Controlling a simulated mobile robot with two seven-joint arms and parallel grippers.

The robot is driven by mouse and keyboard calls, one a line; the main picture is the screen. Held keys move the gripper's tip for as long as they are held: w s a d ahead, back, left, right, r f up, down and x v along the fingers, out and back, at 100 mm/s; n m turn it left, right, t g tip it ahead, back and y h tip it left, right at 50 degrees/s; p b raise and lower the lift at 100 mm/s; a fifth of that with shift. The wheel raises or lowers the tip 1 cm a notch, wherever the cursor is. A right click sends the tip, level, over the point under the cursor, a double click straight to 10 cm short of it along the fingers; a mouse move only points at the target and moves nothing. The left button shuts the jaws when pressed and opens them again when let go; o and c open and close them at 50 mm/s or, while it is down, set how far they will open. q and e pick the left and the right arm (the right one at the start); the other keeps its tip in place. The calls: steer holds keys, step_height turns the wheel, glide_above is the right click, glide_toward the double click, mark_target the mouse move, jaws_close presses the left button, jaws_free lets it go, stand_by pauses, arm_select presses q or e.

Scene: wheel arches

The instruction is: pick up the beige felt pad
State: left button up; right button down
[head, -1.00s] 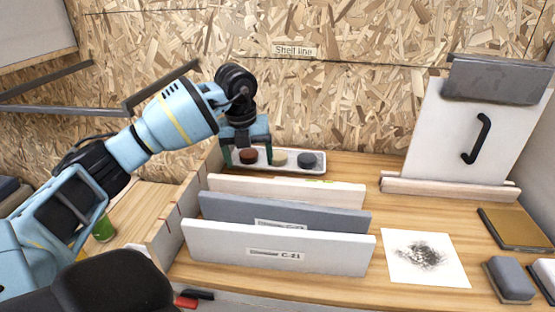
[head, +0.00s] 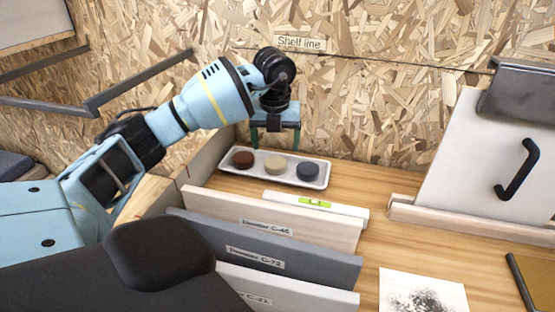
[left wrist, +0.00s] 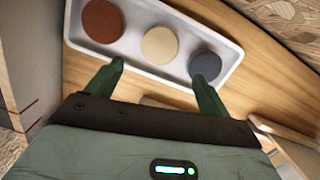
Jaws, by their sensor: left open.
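The beige felt pad (head: 275,166) is a round disc lying in a white tray, between a brown pad (head: 243,159) and a dark grey pad (head: 307,170). In the left wrist view the beige pad (left wrist: 160,44) shows just beyond the fingertips, in the middle. My left gripper (head: 275,146) is open and empty above the tray; its fingers point down in the head view. In the left wrist view its green fingertips (left wrist: 162,72) are spread apart, with the beige pad between and ahead of them. My right gripper is not in view.
The white tray (head: 228,172) stands near the chipboard wall. In front of it are a level (head: 316,202) and several upright labelled panels, including a dark grey one (head: 310,272). A white board with a black handle (head: 517,169) leans at right. Bare wood lies right of the tray.

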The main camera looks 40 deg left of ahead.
mark_target(275, 162)
arm_select(q)
steer(key=shift+w+a+f, duration=0.2)
steer(key=shift+a+f, duration=0.05)
steer(key=shift+f, duration=0.95)
steer(key=shift+w+a+f, duration=0.2)
steer(key=shift+f, duration=1.05)
steer(key=shift+w+a+f, duration=0.2)
steer(key=shift+a+f, duration=0.05)
steer(key=shift+f, duration=0.95)
steer(key=c, duration=1.1)
